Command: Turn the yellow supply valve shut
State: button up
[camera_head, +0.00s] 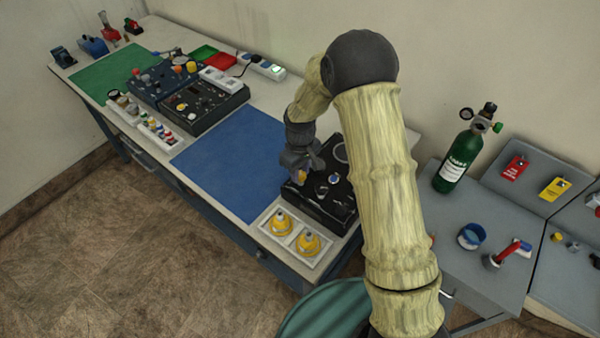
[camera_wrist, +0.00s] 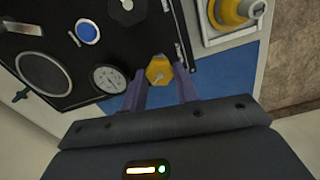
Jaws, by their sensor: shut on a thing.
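The yellow supply valve (camera_wrist: 159,71) is a small yellow knob at the edge of the black trainer panel (camera_wrist: 52,18). My gripper (camera_wrist: 160,84) has its two fingers on either side of the knob and is shut on it. In the head view my gripper (camera_head: 302,172) is over the left part of the black panel (camera_head: 322,211), with a bit of yellow showing at its fingertips. A white gauge (camera_wrist: 109,79) and a blue button (camera_wrist: 87,31) sit beside the valve. The knob's turn angle is hard to read.
A white tray (camera_head: 268,240) with two yellow fittings (camera_head: 308,243) stands in front of the panel. A blue mat (camera_head: 229,160) lies clear to the left. A green oxygen cylinder (camera_head: 458,157) stands on the grey bench (camera_head: 430,188) at right.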

aim_at(300, 173)
jog(key=m, duration=0.3)
jog(key=shift+w+m+b, duration=0.1)
jog(key=shift+m+b, duration=0.2)
jog(key=shift+b, duration=0.1)
jog(key=shift+r+m, duration=0.15)
jog(key=shift+m, duration=1.75)
jog(key=o, duration=1)
notch_tip(300, 173, up, 17)
jog(key=b, duration=0.2)
jog(key=shift+r+b, duration=0.15)
jog(key=shift+b, duration=0.25)
